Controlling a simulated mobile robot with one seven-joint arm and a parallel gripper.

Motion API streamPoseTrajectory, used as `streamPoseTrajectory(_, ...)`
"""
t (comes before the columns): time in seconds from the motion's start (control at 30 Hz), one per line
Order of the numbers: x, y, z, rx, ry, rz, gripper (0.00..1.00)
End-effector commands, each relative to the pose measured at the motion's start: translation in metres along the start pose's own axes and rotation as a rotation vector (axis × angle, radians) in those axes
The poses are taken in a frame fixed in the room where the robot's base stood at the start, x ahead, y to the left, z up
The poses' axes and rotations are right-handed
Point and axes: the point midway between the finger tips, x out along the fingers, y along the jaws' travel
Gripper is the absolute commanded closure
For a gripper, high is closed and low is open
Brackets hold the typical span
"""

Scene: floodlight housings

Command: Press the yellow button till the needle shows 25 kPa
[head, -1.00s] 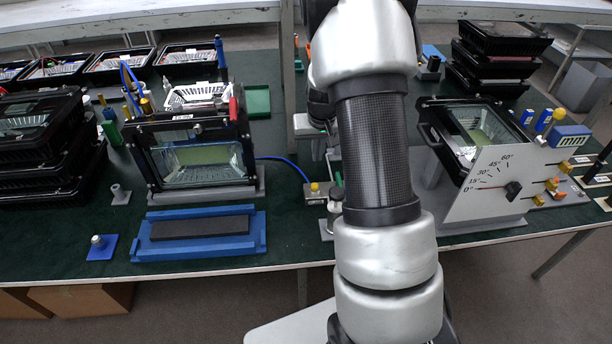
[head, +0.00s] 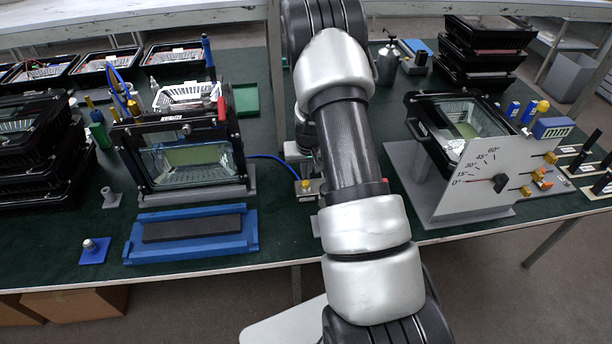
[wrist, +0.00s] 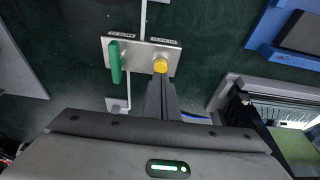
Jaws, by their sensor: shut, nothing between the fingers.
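The yellow button (wrist: 160,66) is a round cap on a pale metal plate (wrist: 138,57) in the wrist view, beside a green lever (wrist: 115,62). In the head view the yellow button (head: 306,185) shows small, just left of my arm. My gripper (wrist: 160,80) is shut and empty, its fingertips close to the button's near edge in the wrist view. I cannot tell whether they touch it. In the head view my arm hides the gripper. No kPa gauge or needle is readable in either view.
A glass-fronted black housing (head: 188,166) stands left of the button, with a blue hose (head: 275,158) running from it. A blue tray (head: 132,242) lies in front. At right stands a grey plate with a degree scale (head: 482,197). Stacked black housings (head: 447,43) stand at the back right.

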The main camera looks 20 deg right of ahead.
Motion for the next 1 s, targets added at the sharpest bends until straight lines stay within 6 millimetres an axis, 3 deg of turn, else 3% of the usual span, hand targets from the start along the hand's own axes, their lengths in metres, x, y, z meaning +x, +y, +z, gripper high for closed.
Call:
streamPoseTrajectory(0.2, 0.019, 0.001, 0.006, 0.001, 0.001, 0.001, 1.0)
streamPoseTrajectory(0.6, 0.022, 0.001, 0.006, 0.0, 0.001, 0.001, 1.0)
streamPoseTrajectory(0.87, 0.044, 0.0, 0.013, 0.0, 0.001, 0.0, 1.0)
streamPoseTrajectory(1.0, 0.045, 0.0, 0.015, -0.001, -0.002, 0.001, 1.0)
